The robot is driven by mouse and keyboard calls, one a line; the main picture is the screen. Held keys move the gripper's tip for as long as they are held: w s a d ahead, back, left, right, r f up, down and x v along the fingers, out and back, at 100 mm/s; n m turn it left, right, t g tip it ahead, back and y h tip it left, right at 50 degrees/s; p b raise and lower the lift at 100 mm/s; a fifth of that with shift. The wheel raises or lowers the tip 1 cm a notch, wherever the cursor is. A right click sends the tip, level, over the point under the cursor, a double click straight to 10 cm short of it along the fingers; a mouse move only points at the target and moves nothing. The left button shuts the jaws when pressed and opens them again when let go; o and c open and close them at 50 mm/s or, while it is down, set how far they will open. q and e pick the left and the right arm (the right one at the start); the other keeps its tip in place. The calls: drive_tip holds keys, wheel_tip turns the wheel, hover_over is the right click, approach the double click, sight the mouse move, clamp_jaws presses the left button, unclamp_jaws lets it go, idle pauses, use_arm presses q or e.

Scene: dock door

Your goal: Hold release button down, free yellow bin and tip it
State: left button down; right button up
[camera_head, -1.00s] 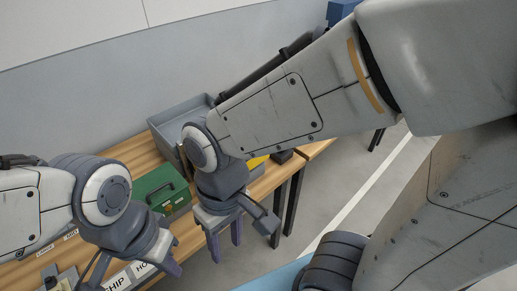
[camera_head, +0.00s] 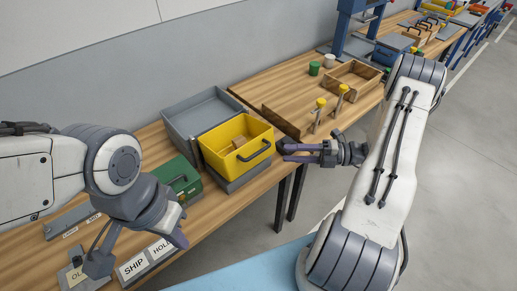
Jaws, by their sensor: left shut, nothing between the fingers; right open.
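The yellow bin (camera_head: 226,131) stands upright on a grey base (camera_head: 243,177) on the wooden bench, with a black handle on its front and a brown block (camera_head: 240,143) inside. My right gripper (camera_head: 281,152) is open and empty, just right of the bin and apart from it, its fingers pointing left. My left gripper (camera_head: 180,241) is shut and empty at the bench's front, lower left of the bin, near the SHIP and HOLD labels. I cannot make out a release button; the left gripper may hide it.
A grey tray (camera_head: 190,120) lies behind the bin, and a green case (camera_head: 178,175) stands left of it. The SHIP label plate (camera_head: 133,267) is at the front. A second bench holds a wooden box (camera_head: 354,75) and yellow-topped tools. Floor at right is clear.

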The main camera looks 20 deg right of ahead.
sight(259, 151)
drive_tip(key=p+x, duration=0.3)
drive_tip(key=x, duration=0.5)
drive_tip(key=shift+w+a, duration=0.2)
drive_tip(key=shift+a, duration=0.15)
drive_tip(key=shift+w+a+f, duration=0.1)
drive_tip(key=shift+w+a, duration=0.2)
drive_tip(key=shift+a, duration=0.3)
clamp_jaws()
idle(0.5)
